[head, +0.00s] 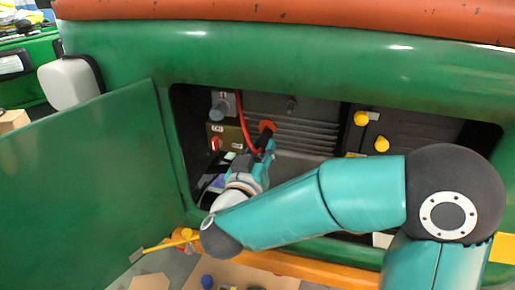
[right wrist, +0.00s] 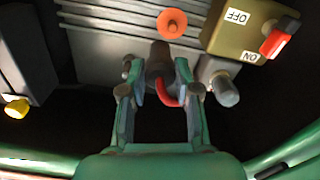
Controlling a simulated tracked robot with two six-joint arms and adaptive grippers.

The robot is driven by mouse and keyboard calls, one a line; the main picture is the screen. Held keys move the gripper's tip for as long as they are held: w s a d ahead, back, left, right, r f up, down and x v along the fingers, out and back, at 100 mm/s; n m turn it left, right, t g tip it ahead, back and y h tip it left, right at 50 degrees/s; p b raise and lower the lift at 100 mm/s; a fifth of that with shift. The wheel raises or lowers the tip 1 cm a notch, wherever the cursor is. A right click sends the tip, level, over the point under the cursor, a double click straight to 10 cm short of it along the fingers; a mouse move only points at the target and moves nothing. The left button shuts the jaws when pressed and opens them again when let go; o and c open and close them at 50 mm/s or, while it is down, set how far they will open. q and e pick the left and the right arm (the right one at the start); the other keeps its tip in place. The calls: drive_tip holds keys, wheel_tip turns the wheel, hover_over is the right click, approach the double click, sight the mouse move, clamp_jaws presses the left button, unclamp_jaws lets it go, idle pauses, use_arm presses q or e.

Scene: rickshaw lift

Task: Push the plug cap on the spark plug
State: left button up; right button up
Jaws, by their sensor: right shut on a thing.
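The spark plug (right wrist: 172,22), an orange disc with a stud at its centre, sticks out from the finned engine block in the right wrist view. An orange-red spot of it shows in the head view (head: 267,126). My right gripper (right wrist: 160,75) is shut on the dark plug cap (right wrist: 158,60), with the red cable (right wrist: 167,97) looping below it. In the right wrist view the cap is just below the plug with a small gap in the picture; the depth between them is hard to tell. My right gripper also shows in the head view (head: 266,146). My left gripper is out of view.
The finned block (head: 307,136) sits inside the green housing opening. A switch box (right wrist: 237,28) with a red rocker and a grey knob (right wrist: 225,88) are close to my right gripper. Yellow knobs (head: 381,144) are at right. The open green door (head: 90,180) stands at left.

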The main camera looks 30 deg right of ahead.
drive_tip(key=p, duration=0.5)
approach(289, 112)
idle(0.6)
drive_tip(key=shift+p+x, duration=0.4)
drive_tip(key=shift+x, duration=2.3)
idle(1.0)
drive_tip(key=shift+w+d, duration=0.35)
drive_tip(key=shift+d, duration=0.1)
idle(2.0)
drive_tip(key=o, duration=1.2)
drive_tip(key=shift+c, duration=0.2)
